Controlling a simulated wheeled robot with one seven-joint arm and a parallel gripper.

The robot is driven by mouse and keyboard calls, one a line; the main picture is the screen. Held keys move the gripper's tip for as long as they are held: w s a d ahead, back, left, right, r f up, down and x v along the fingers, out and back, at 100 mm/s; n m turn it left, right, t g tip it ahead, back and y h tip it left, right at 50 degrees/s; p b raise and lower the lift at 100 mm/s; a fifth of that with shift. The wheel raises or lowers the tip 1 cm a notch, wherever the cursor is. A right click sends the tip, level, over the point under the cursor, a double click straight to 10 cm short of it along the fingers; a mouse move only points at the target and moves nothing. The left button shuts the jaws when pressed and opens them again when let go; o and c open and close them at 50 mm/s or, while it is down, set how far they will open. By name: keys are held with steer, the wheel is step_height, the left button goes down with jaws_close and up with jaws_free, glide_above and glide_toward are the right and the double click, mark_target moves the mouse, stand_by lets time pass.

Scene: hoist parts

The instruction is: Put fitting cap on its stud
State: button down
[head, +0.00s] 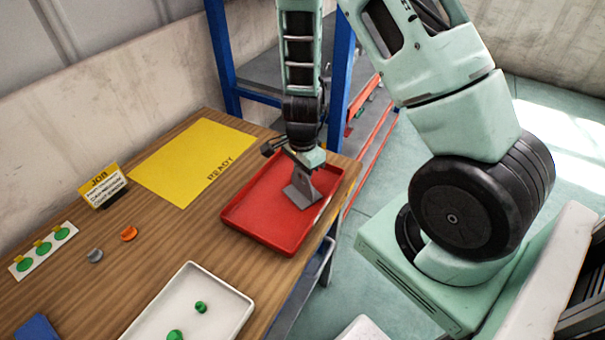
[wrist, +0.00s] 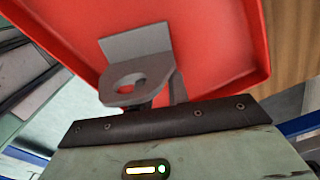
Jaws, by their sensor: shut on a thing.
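My gripper (head: 305,172) is low over the red tray (head: 262,238), shut on a grey angle bracket (head: 301,193). In the wrist view the bracket (wrist: 136,42) shows a flat plate and a rounded tab with a hole, close in front of the dark gripper edge; the fingertips are mostly hidden. An orange round piece (head: 129,233) and a grey round piece (head: 95,255), possibly caps, lie on the table at left. Green knob-like pieces (head: 201,307) lie in the white tray (head: 245,298). I cannot tell which piece is the fitting cap, and no stud is clearly recognisable.
A yellow READY mat (head: 185,160) lies behind the red tray. A JOB card (head: 101,186) stands at left, its small print unclear. A white strip (head: 43,250) has green discs and yellow tabs. A blue object (head: 38,328) is at front left. Blue rack posts (head: 341,75) rise behind.

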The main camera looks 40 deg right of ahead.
steer(key=c, duration=1.3)
jaws_free()
steer(key=shift+o, duration=0.2)
steer(key=shift+r, duration=0.15)
step_height(320, 180, up, 17)
steer(key=p, duration=0.4)
steer(key=s+a+r+n+y+b, duration=0.1)
steer(key=s+a+r+n, duration=0.1)
steer(key=s+a+n, duration=0.4)
steer(key=s+a+r+n+y+b, duration=0.1)
steer(key=s+a+r+n, duration=0.1)
steer(key=a+n, duration=0.75)
steer(key=s+a+r+n+h+b, duration=0.1)
steer(key=s+a+r+n, duration=0.1)
steer(key=s+a+n, duration=0.4)
steer(key=shift+s+a+n, duration=0.4)
steer(key=shift+s+n, duration=1.5)
steer(key=shift+n, duration=0.55)
